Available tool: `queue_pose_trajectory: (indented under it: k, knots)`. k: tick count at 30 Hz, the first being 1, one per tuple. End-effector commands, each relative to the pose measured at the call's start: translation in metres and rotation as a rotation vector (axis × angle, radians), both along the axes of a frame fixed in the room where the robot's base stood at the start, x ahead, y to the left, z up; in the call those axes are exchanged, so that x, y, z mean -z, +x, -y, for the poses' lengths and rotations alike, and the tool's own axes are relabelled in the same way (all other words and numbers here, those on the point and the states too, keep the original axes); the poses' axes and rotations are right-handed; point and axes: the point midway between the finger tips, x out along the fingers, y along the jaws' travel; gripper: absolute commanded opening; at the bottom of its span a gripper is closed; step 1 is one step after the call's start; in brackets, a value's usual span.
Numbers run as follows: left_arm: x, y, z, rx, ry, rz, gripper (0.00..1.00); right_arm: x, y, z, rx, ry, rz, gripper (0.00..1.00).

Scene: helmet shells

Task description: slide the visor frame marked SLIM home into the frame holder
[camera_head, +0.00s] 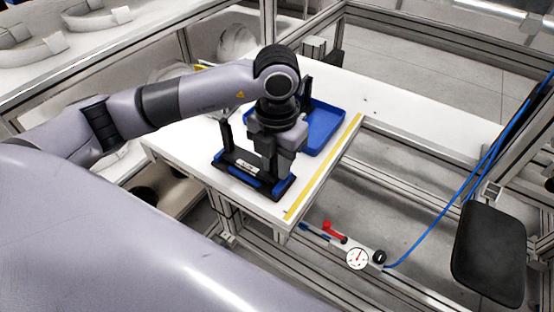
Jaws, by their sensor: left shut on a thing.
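The frame holder (282,188) is a low black and blue fixture near the front corner of the white table, with dark uprights. A dark bar with a small white label (247,167) lies across it, apparently the visor frame; its wording is too small to read. My left gripper (268,157) points down over the holder's right part and is shut on a dark piece there, apparently the visor frame. The gripper hides part of the holder, so I cannot tell how deep the frame sits. My right gripper is not in view.
A blue tray (325,128) stands behind the gripper on the table. A yellow strip (324,168) runs along the table's right edge. White helmet shells (236,40) stand behind. Below the edge are a gauge (357,258) and a red-handled valve (333,232). The table's far right is clear.

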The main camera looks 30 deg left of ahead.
Motion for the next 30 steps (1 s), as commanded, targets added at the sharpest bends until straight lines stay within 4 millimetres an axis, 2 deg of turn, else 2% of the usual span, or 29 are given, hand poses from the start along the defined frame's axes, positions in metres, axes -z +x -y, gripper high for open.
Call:
queue_pose_trajectory:
  k: [12, 13, 15, 25, 30]
  knots:
    - [0.012, 0.000, 0.000, -0.001, 0.000, 0.000, 0.00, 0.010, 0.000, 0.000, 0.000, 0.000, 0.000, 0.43]
    - [0.010, 0.000, 0.000, -0.001, 0.000, 0.000, 0.34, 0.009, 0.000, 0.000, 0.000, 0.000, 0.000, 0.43]
    - [0.010, 0.000, 0.000, 0.000, 0.000, 0.000, 0.54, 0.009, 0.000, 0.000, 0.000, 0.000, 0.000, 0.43]
    - [0.007, 0.000, 0.000, 0.000, 0.000, 0.000, 0.54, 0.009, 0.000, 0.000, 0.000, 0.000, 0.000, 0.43]
    - [-0.016, 0.001, 0.000, 0.002, 0.000, 0.005, 0.54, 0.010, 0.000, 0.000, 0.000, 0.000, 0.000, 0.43]
